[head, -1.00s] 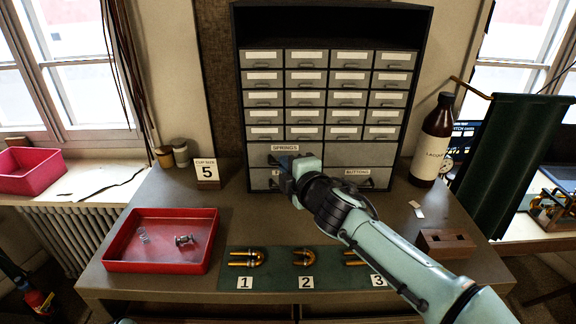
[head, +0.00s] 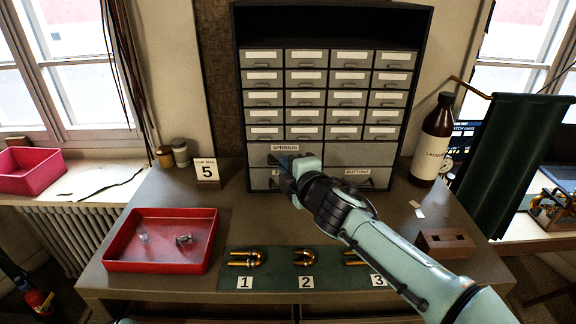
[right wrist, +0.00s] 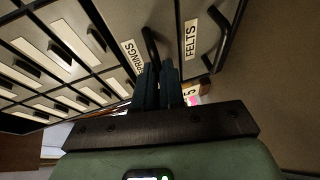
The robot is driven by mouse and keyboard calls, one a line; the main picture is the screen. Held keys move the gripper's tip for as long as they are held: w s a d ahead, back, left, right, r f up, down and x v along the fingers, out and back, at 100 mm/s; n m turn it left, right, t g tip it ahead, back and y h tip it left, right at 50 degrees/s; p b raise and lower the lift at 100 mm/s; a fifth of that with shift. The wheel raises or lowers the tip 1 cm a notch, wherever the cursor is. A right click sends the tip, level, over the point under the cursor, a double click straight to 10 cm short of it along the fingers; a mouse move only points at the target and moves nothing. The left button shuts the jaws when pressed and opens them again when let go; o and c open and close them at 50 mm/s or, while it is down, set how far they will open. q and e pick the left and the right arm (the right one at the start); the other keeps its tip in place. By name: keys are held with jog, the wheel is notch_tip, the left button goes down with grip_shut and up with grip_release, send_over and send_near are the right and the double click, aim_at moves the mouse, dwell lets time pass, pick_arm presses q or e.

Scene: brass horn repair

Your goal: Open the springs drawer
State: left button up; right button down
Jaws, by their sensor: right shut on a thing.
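The springs drawer (head: 257,155) is a wide grey drawer in the lower left of the cabinet, with a SPRINGS label (right wrist: 132,56) above its handle. My right gripper (head: 286,164) is at the front of this drawer. In the right wrist view its dark fingers (right wrist: 157,85) are shut on the black springs drawer handle (right wrist: 150,46). The drawer front looks flush with its neighbours, though the gripper hides part of it. My left gripper is not in view.
The felts drawer (right wrist: 200,35) with its own handle lies just below. A red tray (head: 160,268), a green mat (head: 232,285) with brass tubes and number cards, a brown bottle (head: 434,145) and a wooden block (head: 446,243) stand on the bench.

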dwell(0.5)
pick_arm(q)
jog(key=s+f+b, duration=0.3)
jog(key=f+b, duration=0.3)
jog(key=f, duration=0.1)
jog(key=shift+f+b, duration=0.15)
jog(key=shift+b, duration=0.15)
pick_arm(e)
jog(key=s, duration=1.1)
jog(key=shift+s, duration=0.15)
jog(key=c, duration=1.2)
grip_release()
jog(key=shift+c, duration=0.2)
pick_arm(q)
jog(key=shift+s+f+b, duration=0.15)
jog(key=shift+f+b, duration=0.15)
pick_arm(e)
jog(key=v, duration=1.3)
